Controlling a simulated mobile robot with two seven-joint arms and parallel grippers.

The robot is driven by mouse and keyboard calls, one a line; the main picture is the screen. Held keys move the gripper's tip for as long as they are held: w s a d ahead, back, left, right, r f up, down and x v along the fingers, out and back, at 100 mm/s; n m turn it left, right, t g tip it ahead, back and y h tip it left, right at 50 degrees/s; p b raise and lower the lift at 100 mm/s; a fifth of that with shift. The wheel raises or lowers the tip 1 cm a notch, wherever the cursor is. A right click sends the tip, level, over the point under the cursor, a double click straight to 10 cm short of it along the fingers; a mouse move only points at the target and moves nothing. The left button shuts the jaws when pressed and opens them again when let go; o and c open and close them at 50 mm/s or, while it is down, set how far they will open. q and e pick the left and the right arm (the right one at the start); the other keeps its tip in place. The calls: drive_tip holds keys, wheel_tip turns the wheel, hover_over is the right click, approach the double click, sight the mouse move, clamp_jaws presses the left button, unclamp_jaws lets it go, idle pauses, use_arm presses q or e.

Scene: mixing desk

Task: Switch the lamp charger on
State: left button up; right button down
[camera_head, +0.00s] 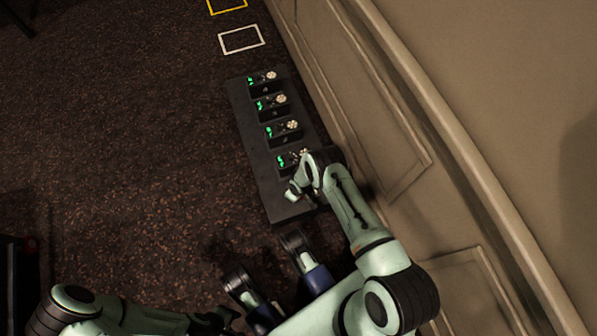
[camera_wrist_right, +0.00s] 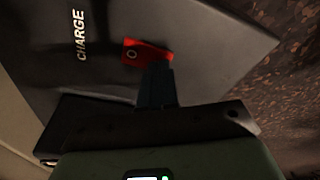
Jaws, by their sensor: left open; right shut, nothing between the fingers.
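The lamp charger (camera_head: 248,143) is a long dark strip on the floor beside the wall, with several dark units bearing green lights and pale round tops. In the right wrist view its dark grey surface (camera_wrist_right: 205,45) carries white CHARGE lettering and a red switch (camera_wrist_right: 137,50) with a ring mark. My right gripper (camera_wrist_right: 157,72) is shut and empty, its tips at the switch's lower right edge and partly covering it. I cannot tell whether they touch. My left gripper (camera_head: 266,262) is open and empty, short of that end.
A panelled wall (camera_head: 375,90) runs close along the charger's right side. A white outlined rectangle (camera_head: 241,40) and a yellow one (camera_head: 227,6) lie on the floor beyond it. The brown speckled floor (camera_head: 120,130) to the left is mostly clear.

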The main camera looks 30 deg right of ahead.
drive_tip(key=shift+f, duration=0.25)
drive_tip(key=shift+r+p, duration=2.55)
drive_tip(key=shift+r, duration=0.95)
